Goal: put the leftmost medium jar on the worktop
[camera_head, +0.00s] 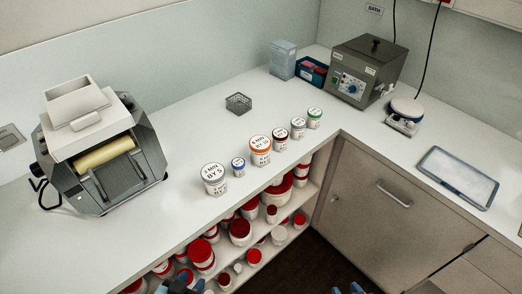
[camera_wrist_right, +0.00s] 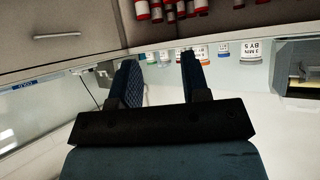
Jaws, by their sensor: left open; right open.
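Several white jars with red lids stand in the open shelf (camera_head: 313,196) below the worktop, in mixed sizes. Larger ones include a jar (camera_head: 203,262) at the left and a jar (camera_head: 240,238) nearer the middle; a smaller jar (camera_head: 254,257) stands lower. Some at the left are partly hidden, so I cannot tell which is the leftmost medium jar. The worktop (camera_head: 185,140) is white. My left gripper (camera_head: 181,284) is open at the bottom edge, in front of the shelf's left part. My right gripper (camera_head: 347,289) is open and empty at the bottom edge; its fingers (camera_wrist_right: 162,78) show in the wrist view.
A row of labelled jars stands along the worktop's front, from a white jar (camera_head: 214,180) to a green-lidded jar (camera_head: 314,118). A bath unit (camera_head: 367,70) and tray (camera_head: 458,177) are right.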

